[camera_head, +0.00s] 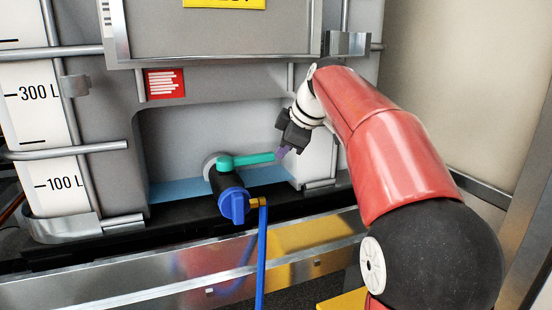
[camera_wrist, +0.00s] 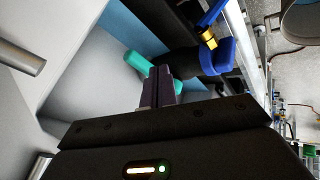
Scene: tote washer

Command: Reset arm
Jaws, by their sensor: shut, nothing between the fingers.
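My gripper (camera_head: 281,152) is at the end of the red arm, in front of the grey tank's recess. Its purple-grey fingers are shut with nothing between them; they also show in the wrist view (camera_wrist: 160,82). A teal valve handle (camera_head: 248,159) extends to the right from the black valve body (camera_head: 226,184), with its free end just left of my fingertips. In the wrist view the handle (camera_wrist: 138,63) passes behind the fingers, which hide part of it. I cannot tell whether they touch it.
A blue cap (camera_head: 234,206) and a brass fitting (camera_head: 256,202) sit on the valve, with a blue hose (camera_head: 262,255) hanging down. The grey tank (camera_head: 170,120) has metal cage bars around it. A metal rail (camera_head: 150,280) runs below. The wall (camera_head: 460,80) at right is bare.

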